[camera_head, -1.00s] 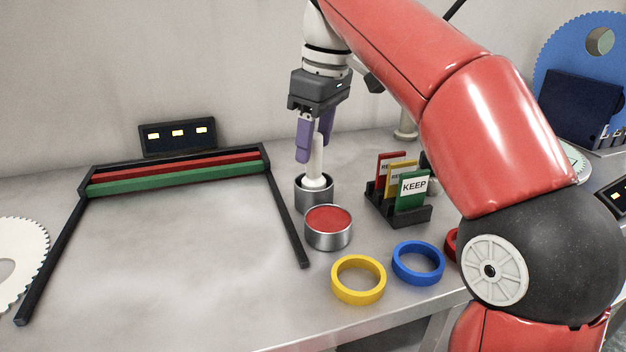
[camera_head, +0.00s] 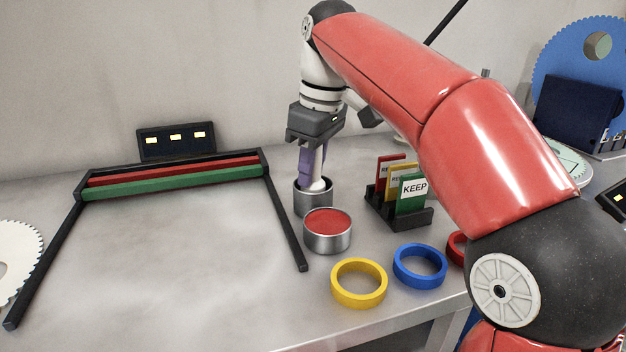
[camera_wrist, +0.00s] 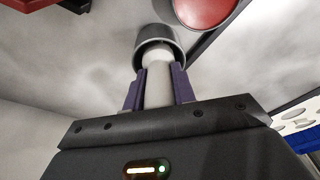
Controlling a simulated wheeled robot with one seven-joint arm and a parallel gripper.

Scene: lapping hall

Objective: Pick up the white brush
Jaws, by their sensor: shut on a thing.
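The white brush (camera_head: 318,184) stands upright in a grey metal cup (camera_head: 313,202) on the table. Its lower end is hidden inside the cup. My gripper (camera_head: 312,168) points down over the cup, its purple fingers shut on the brush handle. In the wrist view the white brush (camera_wrist: 158,88) lies between the two fingers of my gripper (camera_wrist: 158,88), and the cup (camera_wrist: 160,42) surrounds its far end.
A round tin with a red top (camera_head: 327,230) stands just in front of the cup. A card holder (camera_head: 400,210) with red, yellow and green cards is to the right. Yellow (camera_head: 358,283) and blue (camera_head: 419,266) rings lie in front. A black frame (camera_head: 286,225) is to the left.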

